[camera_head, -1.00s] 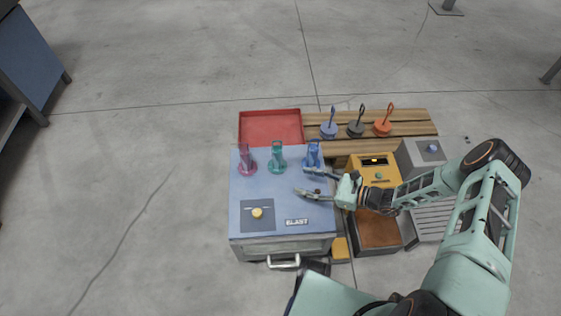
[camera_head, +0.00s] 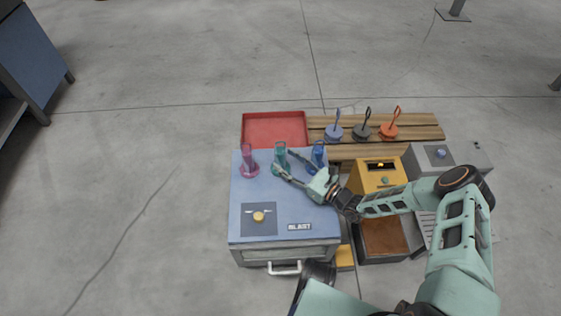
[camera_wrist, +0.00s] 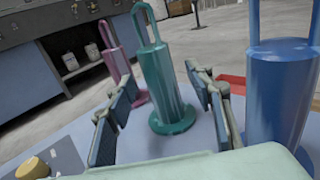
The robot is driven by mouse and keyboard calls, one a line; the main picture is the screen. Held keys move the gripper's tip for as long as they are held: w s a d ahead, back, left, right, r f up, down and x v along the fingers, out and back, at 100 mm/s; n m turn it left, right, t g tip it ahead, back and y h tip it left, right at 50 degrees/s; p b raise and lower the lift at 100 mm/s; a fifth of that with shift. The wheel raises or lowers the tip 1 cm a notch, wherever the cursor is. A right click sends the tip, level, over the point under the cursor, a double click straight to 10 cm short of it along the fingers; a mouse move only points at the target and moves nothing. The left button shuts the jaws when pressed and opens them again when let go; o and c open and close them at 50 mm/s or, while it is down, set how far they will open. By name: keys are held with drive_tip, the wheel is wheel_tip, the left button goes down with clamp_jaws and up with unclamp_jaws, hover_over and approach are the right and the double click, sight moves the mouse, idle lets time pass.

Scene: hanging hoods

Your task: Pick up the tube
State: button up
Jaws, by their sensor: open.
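Three tubes with loop handles stand upright on the blue top of a box marked BLAST (camera_head: 270,215): a pink tube (camera_head: 249,163), a teal tube (camera_head: 281,152) and a blue tube (camera_head: 318,154). My gripper (camera_head: 283,163) is open at the teal tube. In the wrist view, the teal tube (camera_wrist: 165,85) stands between the two open fingers, a little beyond them, with a gap on both sides. The blue tube (camera_wrist: 277,95) is close outside the right finger. The pink tube (camera_wrist: 118,62) is farther back, partly behind the left finger.
A red tray (camera_head: 274,130) lies behind the box. A wooden slatted stand (camera_head: 425,133) at the back right holds blue, dark and orange looped items. A yellow box (camera_head: 378,173) and a grey box (camera_head: 468,154) stand to the right. A yellow knob (camera_head: 258,217) rises from the blue top.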

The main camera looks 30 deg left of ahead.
sight(285, 160)
drive_tip(key=shift+b+x, duration=0.3)
drive_tip(key=shift+x, duration=1.25)
drive_tip(key=shift+c, duration=0.4)
clamp_jaws()
